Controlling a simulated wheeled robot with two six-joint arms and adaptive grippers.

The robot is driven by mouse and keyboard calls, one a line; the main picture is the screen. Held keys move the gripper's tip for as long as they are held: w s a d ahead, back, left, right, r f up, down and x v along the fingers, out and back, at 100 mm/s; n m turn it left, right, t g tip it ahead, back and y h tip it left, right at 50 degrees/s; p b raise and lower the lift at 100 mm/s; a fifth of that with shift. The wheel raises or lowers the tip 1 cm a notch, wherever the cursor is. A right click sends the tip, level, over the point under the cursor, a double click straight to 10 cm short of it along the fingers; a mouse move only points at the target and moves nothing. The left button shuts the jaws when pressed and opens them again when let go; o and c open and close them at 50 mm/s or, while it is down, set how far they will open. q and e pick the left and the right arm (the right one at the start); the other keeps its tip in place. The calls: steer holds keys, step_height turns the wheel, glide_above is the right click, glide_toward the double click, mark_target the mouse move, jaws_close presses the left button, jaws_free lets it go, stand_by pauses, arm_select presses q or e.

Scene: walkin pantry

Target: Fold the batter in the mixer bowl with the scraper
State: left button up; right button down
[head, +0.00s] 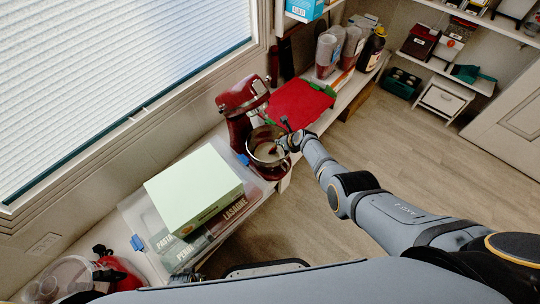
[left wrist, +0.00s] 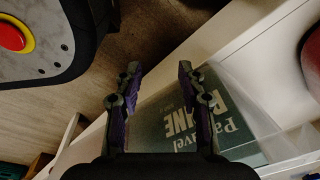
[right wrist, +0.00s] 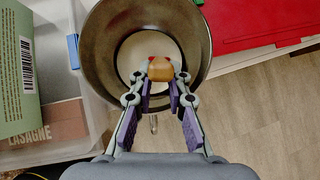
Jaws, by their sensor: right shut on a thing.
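The red stand mixer (head: 240,108) is on the counter below the window, and its metal bowl (head: 279,134) stands at its front. In the right wrist view the bowl (right wrist: 100,62) is seen from above with pale batter (right wrist: 146,46) inside. My right gripper (right wrist: 161,82) is shut on the scraper (right wrist: 160,67), seen end-on as a tan block with red at its sides, over the bowl. Its lower part is hidden. In the head view my right gripper (head: 287,143) is at the bowl's right rim. My left gripper (left wrist: 159,78) is open and empty, above the boxes.
A pale green box (head: 192,186) and a lasagne box (head: 236,208) stand left of the bowl. A red board (head: 300,103), clear containers (head: 327,55) and a dark bottle (head: 372,48) are beyond the mixer. The floor (head: 400,150) at right is clear.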

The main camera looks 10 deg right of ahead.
steer(key=shift+r, duration=0.15)
steer(key=s+p, duration=0.1)
steer(key=p, duration=0.1)
steer(key=s+a+r+p, duration=0.1)
steer(key=s+p, duration=0.1)
steer(key=s+r+p, duration=0.1)
steer(key=s+p, duration=0.1)
steer(key=p, duration=0.1)
steer(key=shift+a, duration=0.15)
steer(key=shift+s+a, duration=0.1)
steer(key=shift+s, duration=0.3)
steer(key=shift+f, duration=0.1)
step_height(320, 180, up, 14)
steer(key=p, duration=1.4)
steer(key=shift+p, duration=0.4)
